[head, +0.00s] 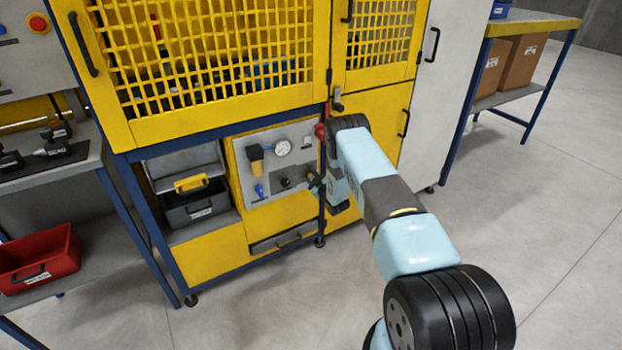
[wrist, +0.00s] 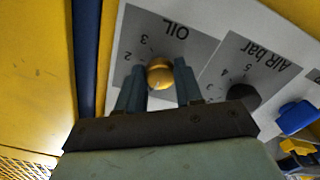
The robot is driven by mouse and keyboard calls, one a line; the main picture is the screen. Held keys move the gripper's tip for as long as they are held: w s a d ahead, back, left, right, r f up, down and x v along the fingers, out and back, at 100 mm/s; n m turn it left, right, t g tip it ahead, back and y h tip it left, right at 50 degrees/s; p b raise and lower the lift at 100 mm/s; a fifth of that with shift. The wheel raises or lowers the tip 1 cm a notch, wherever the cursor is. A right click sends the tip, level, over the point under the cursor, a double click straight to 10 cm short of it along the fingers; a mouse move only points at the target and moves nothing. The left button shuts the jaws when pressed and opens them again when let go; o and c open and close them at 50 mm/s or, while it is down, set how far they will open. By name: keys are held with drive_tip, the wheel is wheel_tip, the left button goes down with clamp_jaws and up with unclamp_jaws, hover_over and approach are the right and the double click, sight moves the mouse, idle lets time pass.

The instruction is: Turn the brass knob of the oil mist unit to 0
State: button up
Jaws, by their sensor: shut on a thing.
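The brass knob (wrist: 160,74) sits on a grey plate marked OIL (wrist: 180,45), which appears upside down in the wrist view. The numbers 2 and 3 show on its scale; other marks are hidden or too small to read. My gripper (wrist: 159,67) is shut on the knob, one finger on each side. I cannot tell which number the knob points to. In the head view my gripper (head: 316,184) is at the right edge of the grey panel (head: 305,132), and the brass knob is hidden there.
Beside the knob is a black AIR bar knob (wrist: 243,96), with a blue part (wrist: 297,117) further right. The panel also carries a gauge (head: 283,147) and a black-and-yellow filter (head: 256,157). A blue frame post (wrist: 86,60) stands close to the gripper. Open floor lies right.

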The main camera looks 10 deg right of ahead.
drive_tip(key=shift+s+f+n, duration=0.15)
drive_tip(key=shift+f+n, duration=0.05)
drive_tip(key=shift+n, duration=0.3)
drive_tip(key=o, duration=0.8)
drive_tip(key=shift+c, duration=0.2)
drive_tip(key=shift+o, duration=1.4)
drive_tip(key=shift+r, duration=0.1)
drive_tip(key=v, duration=1.3)
drive_tip(key=shift+s, duration=0.3)
drive_tip(key=shift+d, duration=0.15)
